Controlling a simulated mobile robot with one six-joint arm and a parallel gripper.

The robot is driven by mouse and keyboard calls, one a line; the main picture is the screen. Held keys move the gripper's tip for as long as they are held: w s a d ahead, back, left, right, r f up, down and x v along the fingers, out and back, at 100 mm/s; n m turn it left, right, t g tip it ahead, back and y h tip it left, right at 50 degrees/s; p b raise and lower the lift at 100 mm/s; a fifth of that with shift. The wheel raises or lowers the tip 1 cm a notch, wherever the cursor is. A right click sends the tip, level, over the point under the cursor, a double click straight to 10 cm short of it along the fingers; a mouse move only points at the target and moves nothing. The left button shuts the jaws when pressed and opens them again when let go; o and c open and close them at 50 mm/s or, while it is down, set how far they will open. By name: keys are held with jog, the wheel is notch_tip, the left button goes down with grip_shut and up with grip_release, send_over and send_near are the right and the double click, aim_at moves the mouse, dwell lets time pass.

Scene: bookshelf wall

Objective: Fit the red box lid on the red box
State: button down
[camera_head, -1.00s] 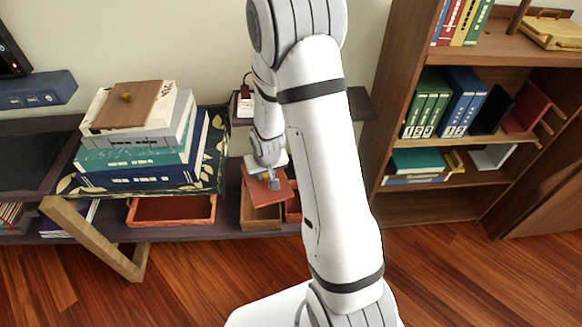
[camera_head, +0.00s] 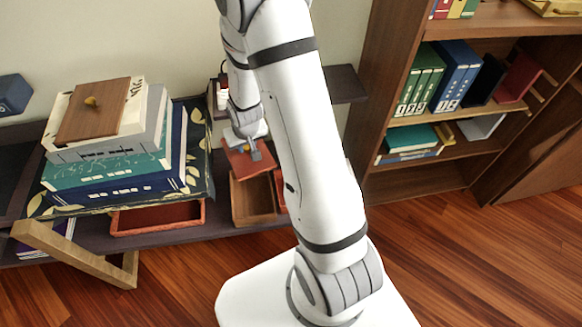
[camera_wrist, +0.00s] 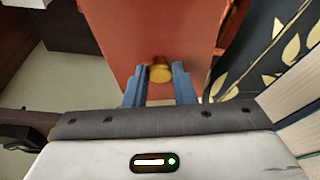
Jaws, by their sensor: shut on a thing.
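The red box lid (camera_head: 240,160) is a flat red panel with a yellow knob (camera_wrist: 160,73). My gripper (camera_head: 251,149) is shut on this knob. It holds the lid tilted above the back of an open brown box (camera_head: 254,218). In the wrist view, my gripper (camera_wrist: 158,84) has its blue fingers on both sides of the knob, with the red panel filling the upper middle. An open red box (camera_head: 158,231) sits on the low shelf at left, partly under a patterned board. Another red piece (camera_head: 281,190) shows right of the brown box, mostly hidden behind my arm.
A stack of books (camera_head: 110,170) with a brown wooden lid (camera_head: 93,110) on top stands on the patterned board (camera_head: 197,165), left of my gripper. A dark small shelf (camera_head: 343,85) is behind my arm. A bookcase (camera_head: 425,194) stands at right. The wooden floor in front is clear.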

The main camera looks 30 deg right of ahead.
jog(key=s+d+f+m+h+b, duration=0.1)
jog(key=s+d+f+m+b, duration=0.1)
jog(key=d+f+b, duration=1.1)
notch_tip(320, 180, down, 5)
jog(key=shift+s+d+r+m+b, duration=0.15)
jog(key=shift+s+d+m+b, duration=0.25)
jog(key=shift+m+b, duration=0.3)
jog(key=shift+a, duration=0.1)
notch_tip(320, 180, down, 6)
jog(key=b, duration=0.5)
jog(key=shift+r+b, duration=0.1)
jog(key=shift+b, duration=0.3)
jog(key=shift+f+b, duration=0.95)
jog(key=shift+f, duration=0.05)
jog(key=c, duration=1.1)
grip_release()
jog(key=shift+r, duration=0.15)
